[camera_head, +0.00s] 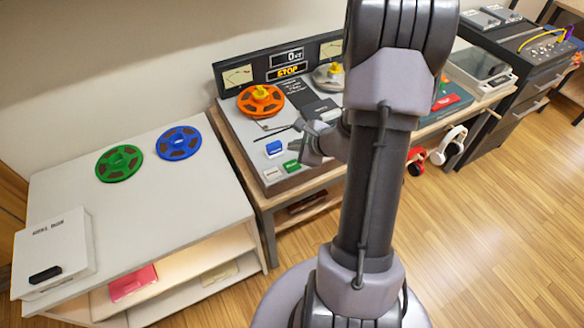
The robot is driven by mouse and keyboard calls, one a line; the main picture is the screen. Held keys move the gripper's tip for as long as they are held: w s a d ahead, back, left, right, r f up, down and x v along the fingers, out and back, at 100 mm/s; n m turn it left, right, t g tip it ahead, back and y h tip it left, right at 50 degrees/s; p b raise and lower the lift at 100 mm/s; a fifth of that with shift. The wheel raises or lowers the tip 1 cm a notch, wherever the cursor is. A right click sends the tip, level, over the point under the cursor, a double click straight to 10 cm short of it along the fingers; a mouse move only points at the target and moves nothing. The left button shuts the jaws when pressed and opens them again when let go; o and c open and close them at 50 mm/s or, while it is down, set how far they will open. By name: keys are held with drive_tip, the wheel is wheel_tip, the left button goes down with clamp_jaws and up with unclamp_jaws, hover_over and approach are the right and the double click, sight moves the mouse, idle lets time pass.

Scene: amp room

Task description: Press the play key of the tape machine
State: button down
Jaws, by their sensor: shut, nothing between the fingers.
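The tape machine (247,158) stands on a wooden bench, with an orange reel (261,101) on its left and a clear grey reel with a yellow hub (328,75) on its right. Its back panel display (288,70) reads STOP in yellow. At its front left are a blue key (274,148), a white key (271,173) and a green key (291,166); their labels are too small to read. My gripper (301,145) is shut and empty, just above and right of the blue and green keys. I cannot tell whether it touches one. My arm hides the machine's right part.
A white table (150,215) at left holds a green reel (119,163), a blue reel (178,143) and a white reel box (55,250) with a black object on it. At right are a turntable (480,66), white headphones (448,145) and a dark cabinet. Wooden floor lies clear at right.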

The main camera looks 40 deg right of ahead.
drive_tip(key=b, duration=0.3)
hover_over(294, 167)
wheel_tip(294, 167, down, 4)
drive_tip(key=shift+f, duration=0.25)
drive_tip(key=shift+f+b, duration=0.4)
drive_tip(key=shift+b, duration=0.15)
idle(1.1)
drive_tip(key=shift+f+b, duration=0.4)
drive_tip(key=shift+b, duration=0.25)
drive_tip(key=shift+f+b, duration=0.45)
drive_tip(key=shift+b, duration=0.15)
idle(0.5)
drive_tip(key=shift+r, duration=0.15)
drive_tip(key=shift+r+p, duration=0.55)
drive_tip(key=shift+r, duration=0.2)
